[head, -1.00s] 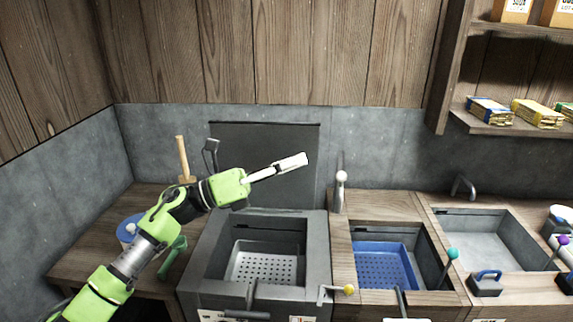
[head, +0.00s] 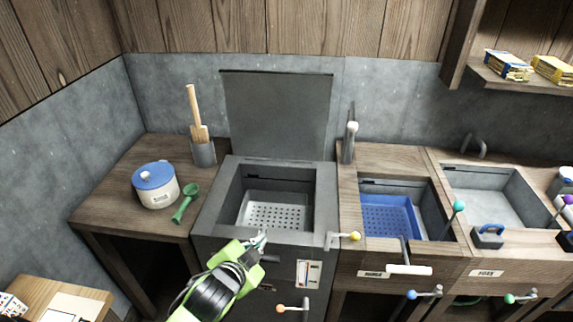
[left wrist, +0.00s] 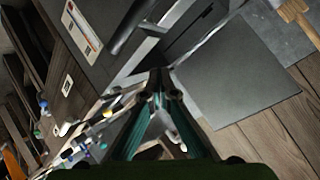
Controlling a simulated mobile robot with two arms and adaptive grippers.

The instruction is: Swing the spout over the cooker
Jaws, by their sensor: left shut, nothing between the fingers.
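The cooker (head: 212,205) is a grey box with its dark lid (head: 278,115) standing open behind it. A perforated tray (head: 278,215) lies inside. A grey tap with a pale-tipped spout (head: 351,130) stands behind the counter between the cooker and the blue-lined basin; its spout appears to point forward, not over the cooker. My left gripper (head: 262,240) is shut and empty at the cooker's front upper edge, well apart from the spout. Its fingers also show closed together in the left wrist view (left wrist: 158,80). My right gripper is not in view.
A yellow-knobbed lever (head: 352,237) sticks out at the cooker's front right. The blue basin (head: 388,216) is to the right.

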